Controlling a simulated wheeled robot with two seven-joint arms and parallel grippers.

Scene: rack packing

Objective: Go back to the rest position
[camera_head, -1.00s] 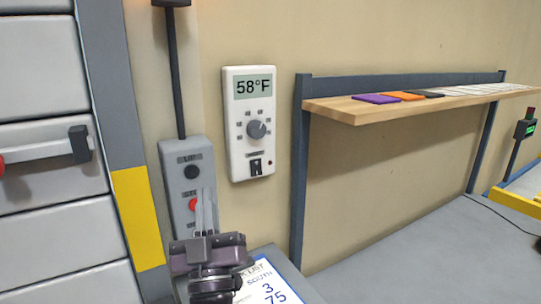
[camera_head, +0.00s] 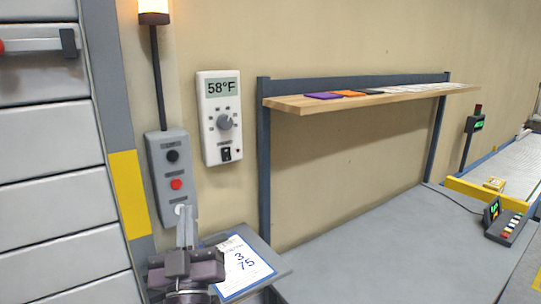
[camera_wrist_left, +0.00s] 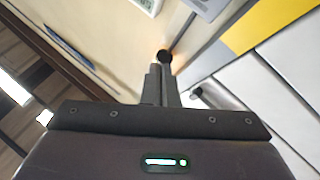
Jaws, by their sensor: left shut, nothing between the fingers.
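My left gripper (camera_head: 185,222) is at the lower left of the head view, fingers pointing up and pressed together with nothing between them. It shows in front of the lower end of a grey control box (camera_head: 168,190) with a black button and a red button. In the left wrist view the closed fingers (camera_wrist_left: 161,75) are in the middle, with a dark round thing just beyond their tips. I cannot tell from these views whether the fingers touch the box. My right gripper is in no frame.
A thermostat reading 58°F (camera_head: 219,118) hangs on the wall. A clipboard sheet (camera_head: 240,264) lies right of my gripper. A wooden shelf (camera_head: 350,101) juts out above the grey counter (camera_head: 385,245). A roller shutter (camera_head: 55,200) is at left, a conveyor (camera_head: 515,165) at right.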

